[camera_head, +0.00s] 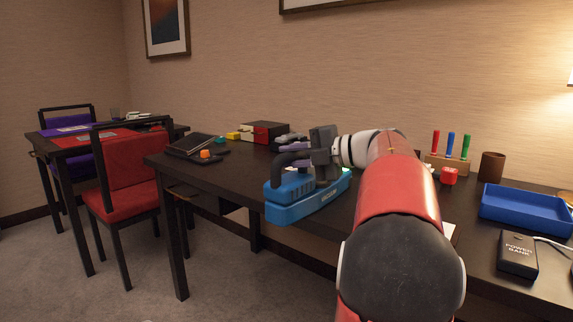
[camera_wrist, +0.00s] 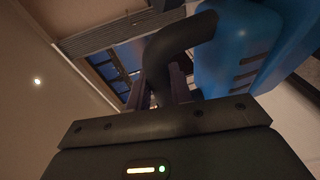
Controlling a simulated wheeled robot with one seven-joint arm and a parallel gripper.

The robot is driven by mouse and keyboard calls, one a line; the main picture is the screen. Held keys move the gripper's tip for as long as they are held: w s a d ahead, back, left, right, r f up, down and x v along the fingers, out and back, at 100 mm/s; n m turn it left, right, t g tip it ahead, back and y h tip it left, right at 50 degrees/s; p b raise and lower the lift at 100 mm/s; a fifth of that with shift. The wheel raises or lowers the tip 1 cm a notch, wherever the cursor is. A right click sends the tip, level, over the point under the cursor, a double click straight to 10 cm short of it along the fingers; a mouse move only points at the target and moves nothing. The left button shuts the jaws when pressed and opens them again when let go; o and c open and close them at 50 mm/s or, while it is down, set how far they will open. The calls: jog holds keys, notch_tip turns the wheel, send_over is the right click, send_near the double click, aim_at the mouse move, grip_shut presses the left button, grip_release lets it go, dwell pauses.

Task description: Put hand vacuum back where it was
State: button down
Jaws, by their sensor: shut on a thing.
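The hand vacuum (camera_head: 305,200) has a blue body and a dark grey curved handle. It is held out near the front edge of the dark desk in the head view; I cannot tell whether it touches the desk. My gripper (camera_head: 309,156) is shut on the handle. In the wrist view my gripper's fingers (camera_wrist: 168,90) close around the dark handle (camera_wrist: 180,42), with the blue body of the hand vacuum (camera_wrist: 235,45) beside it at the upper right. Part of the vacuum's right side and the desk behind it are hidden by the vacuum and my arm.
On the dark desk (camera_head: 235,172), a black folder-like item (camera_head: 190,144), a red and black box (camera_head: 264,131), a blue tray (camera_head: 525,208), a power bank (camera_head: 516,254), a brown cup (camera_head: 492,167) and a pen holder (camera_head: 447,163) stand. A red chair (camera_head: 130,170) is at left.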

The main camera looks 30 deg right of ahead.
jog(key=shift+s+r, duration=0.1)
jog(key=shift+r, duration=0.05)
jog(key=c, duration=1.3)
grip_release()
jog(key=shift+o, duration=0.2)
jog(key=v, duration=1.2)
jog(key=shift+p, duration=0.4)
